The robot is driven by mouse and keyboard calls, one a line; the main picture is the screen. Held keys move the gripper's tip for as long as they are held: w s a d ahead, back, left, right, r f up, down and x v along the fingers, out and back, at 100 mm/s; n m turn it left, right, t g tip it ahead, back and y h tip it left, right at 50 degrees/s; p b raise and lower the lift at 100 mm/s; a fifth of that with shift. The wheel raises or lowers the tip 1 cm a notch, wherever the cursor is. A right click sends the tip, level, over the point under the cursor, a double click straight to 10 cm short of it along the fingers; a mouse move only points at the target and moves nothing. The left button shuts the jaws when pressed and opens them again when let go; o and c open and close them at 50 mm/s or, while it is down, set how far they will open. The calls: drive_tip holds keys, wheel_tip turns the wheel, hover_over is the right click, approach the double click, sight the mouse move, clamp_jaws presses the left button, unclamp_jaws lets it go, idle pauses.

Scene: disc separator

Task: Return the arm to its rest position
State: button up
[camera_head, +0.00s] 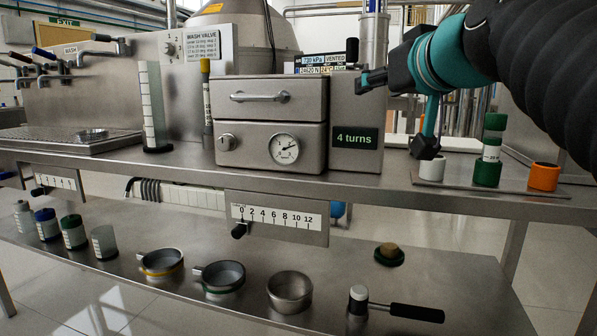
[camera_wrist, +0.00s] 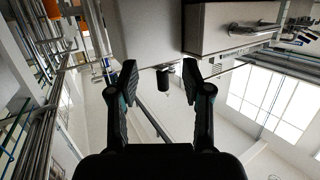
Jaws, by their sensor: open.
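My gripper (camera_head: 392,116) is held up at the right in the head view, in front of the right side of the steel box (camera_head: 345,100) and above the bench. In the wrist view its two black fingers (camera_wrist: 160,80) stand wide apart with nothing between the pads. A black knob (camera_wrist: 163,79) on the box shows in the background of that gap. My arm is bent in from the upper right of the head view. The lower finger hides part of the white vial area behind it.
A white container (camera_head: 432,170), a green vial (camera_head: 488,165) and an orange container (camera_head: 543,177) stand close below my gripper. The box has a gauge (camera_head: 284,149) and a "4 turns" display (camera_head: 355,138). The lower shelf holds pans, several vials and a black-handled tool (camera_head: 403,311).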

drive_tip(key=s+d+f+g+h+p, duration=0.1)
drive_tip(key=s+f+g, duration=0.2)
drive_tip(key=f, duration=0.9)
drive_tip(key=s+d+f+m+g+h+p, duration=0.1)
drive_tip(key=s+f+g+p, duration=0.1)
drive_tip(key=s+f, duration=0.7)
drive_tip(key=s+f+m+g+h+p, duration=0.1)
drive_tip(key=s+f+g, duration=0.3)
drive_tip(key=f, duration=1.2)
drive_tip(key=shift+s+d+g+p, duration=0.3)
drive_tip(key=shift+s+d+p, duration=0.15)
drive_tip(key=shift+s, duration=0.65)
